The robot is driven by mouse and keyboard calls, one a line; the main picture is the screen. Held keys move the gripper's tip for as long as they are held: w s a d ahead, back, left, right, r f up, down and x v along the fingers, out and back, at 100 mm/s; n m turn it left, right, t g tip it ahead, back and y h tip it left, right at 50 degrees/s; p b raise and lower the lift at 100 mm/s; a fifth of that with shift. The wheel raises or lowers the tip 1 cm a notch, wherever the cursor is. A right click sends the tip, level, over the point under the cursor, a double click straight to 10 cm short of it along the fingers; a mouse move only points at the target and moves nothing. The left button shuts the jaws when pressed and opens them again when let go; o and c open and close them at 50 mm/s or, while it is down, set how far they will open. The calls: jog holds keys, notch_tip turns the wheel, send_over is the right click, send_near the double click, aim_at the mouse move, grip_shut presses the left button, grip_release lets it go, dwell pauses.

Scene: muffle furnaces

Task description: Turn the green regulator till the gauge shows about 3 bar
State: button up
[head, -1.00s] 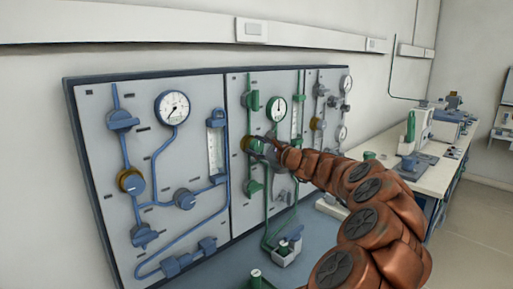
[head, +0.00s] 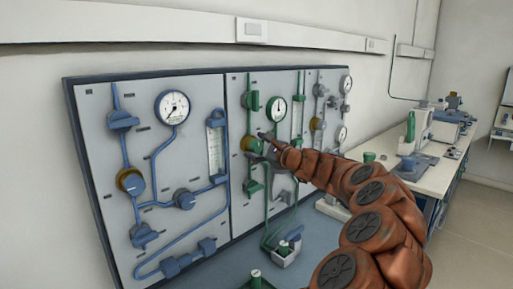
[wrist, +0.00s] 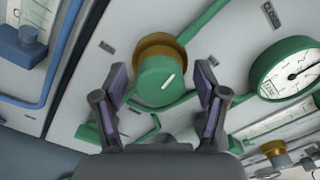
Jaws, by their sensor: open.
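The green regulator (wrist: 158,84) is a round knob with a white mark line and a brass collar behind it, on the middle panel. It also shows in the head view (head: 252,145), partly hidden by my gripper. My gripper (wrist: 161,72) is open, with one finger on each side of the knob and gaps between fingers and knob. In the head view my gripper (head: 267,145) is close in front of the panel. The green-rimmed gauge (head: 277,108) is up and right of the regulator. It is at the right in the wrist view (wrist: 288,74); its value is too small to read surely.
Green pipes and a flow tube (head: 297,118) surround the regulator. A blue-piped panel (head: 160,165) with its own gauge (head: 172,107) is to the left. A grey-fitted section (head: 319,108) is to the right.

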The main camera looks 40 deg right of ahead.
jog(key=s, duration=1.2)
jog(key=shift+a, duration=0.15)
